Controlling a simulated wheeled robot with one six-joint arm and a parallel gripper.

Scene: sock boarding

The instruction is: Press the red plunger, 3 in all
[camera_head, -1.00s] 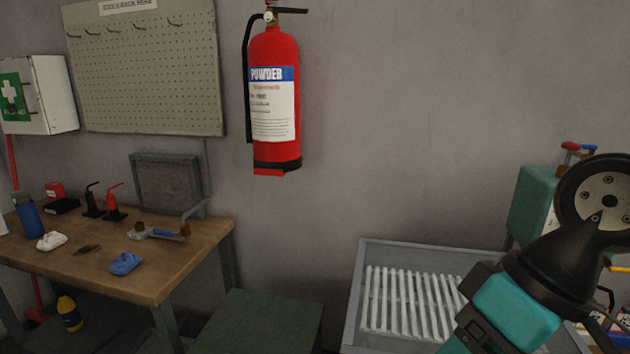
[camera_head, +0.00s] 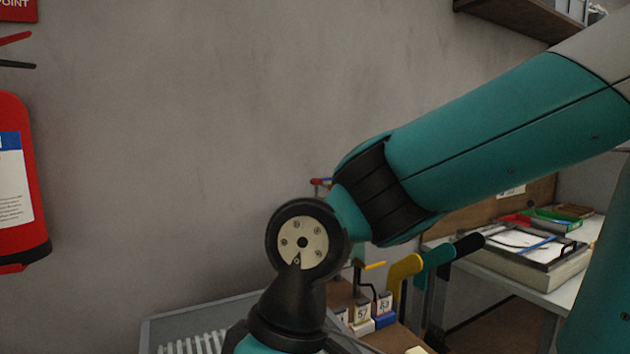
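I cannot make out a red plunger for certain. A small red-topped part (camera_head: 321,181) with some blue beside it shows just above my arm's wrist joint, mostly hidden behind my arm. My teal and black arm crosses the picture from the upper right to the bottom centre. My gripper is out of the picture, below the bottom edge.
A grey tray with white slats (camera_head: 190,343) is at the bottom left. Numbered blocks (camera_head: 362,315) stand behind my wrist, near a yellow handle (camera_head: 403,270). A white table (camera_head: 540,300) on the right bears a case (camera_head: 530,258). A fire extinguisher (camera_head: 18,190) hangs at left.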

